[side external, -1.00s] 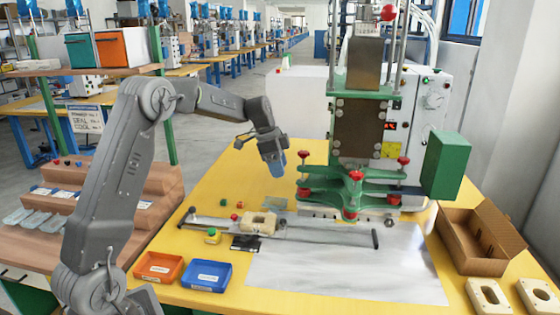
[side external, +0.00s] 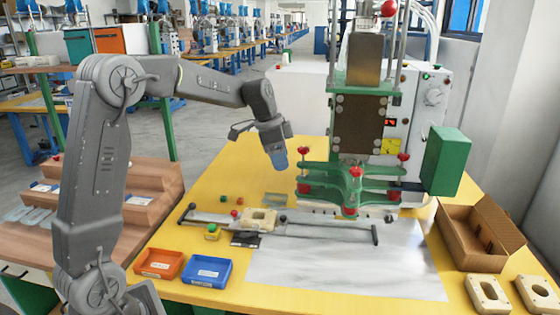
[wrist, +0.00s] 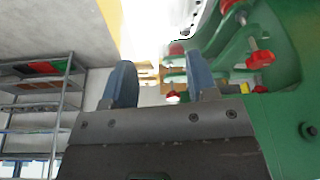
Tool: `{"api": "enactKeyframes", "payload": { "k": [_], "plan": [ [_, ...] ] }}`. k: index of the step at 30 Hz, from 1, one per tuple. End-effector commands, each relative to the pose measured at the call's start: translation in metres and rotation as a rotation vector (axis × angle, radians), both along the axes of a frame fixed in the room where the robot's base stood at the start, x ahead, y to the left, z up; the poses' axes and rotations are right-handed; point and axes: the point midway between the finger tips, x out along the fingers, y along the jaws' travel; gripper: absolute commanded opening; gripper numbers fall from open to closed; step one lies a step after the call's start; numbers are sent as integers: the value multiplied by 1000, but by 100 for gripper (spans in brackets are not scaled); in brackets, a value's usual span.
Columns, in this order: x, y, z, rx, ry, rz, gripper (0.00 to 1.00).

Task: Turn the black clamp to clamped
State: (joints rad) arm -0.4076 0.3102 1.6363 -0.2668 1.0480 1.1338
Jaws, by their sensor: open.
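The cream plastic part (side external: 260,219) sits on the long, low rail fixture (side external: 330,229) on the yellow table. A small black knob-like piece (side external: 283,219) stands beside its right end and may be the black clamp; its setting is too small to read. A flat black piece (side external: 246,240) lies at the front of the fixture. My gripper (side external: 279,160) hangs above and behind the part, tilted downward, apart from it. In the wrist view my gripper (wrist: 162,85) has two blue fingers spread with nothing between them. The clamp cannot be made out there.
The green press tooling with red knobs (side external: 355,185) stands close to the right of my gripper. An orange tray (side external: 158,276) and a blue tray (side external: 207,286) lie at the front left. An open cardboard box (side external: 470,258) is at the right. The metal sheet (side external: 345,275) is bare.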

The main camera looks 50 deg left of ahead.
Motion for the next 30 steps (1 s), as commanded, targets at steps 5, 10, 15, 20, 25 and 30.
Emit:
{"api": "enactKeyframes", "payload": {
  "k": [5,10,15,20,25,30],
  "plan": [
    [17,28,-25,-18,3,-34,53],
    [44,85,-80,-51,-13,-119,53],
    [56,134,-133,-76,-47,-191,53],
    [58,157,-160,-84,-70,-229,53],
    [60,157,-173,-87,-74,-240,53],
    [67,149,-198,-87,-73,-239,53]
  ]
}}
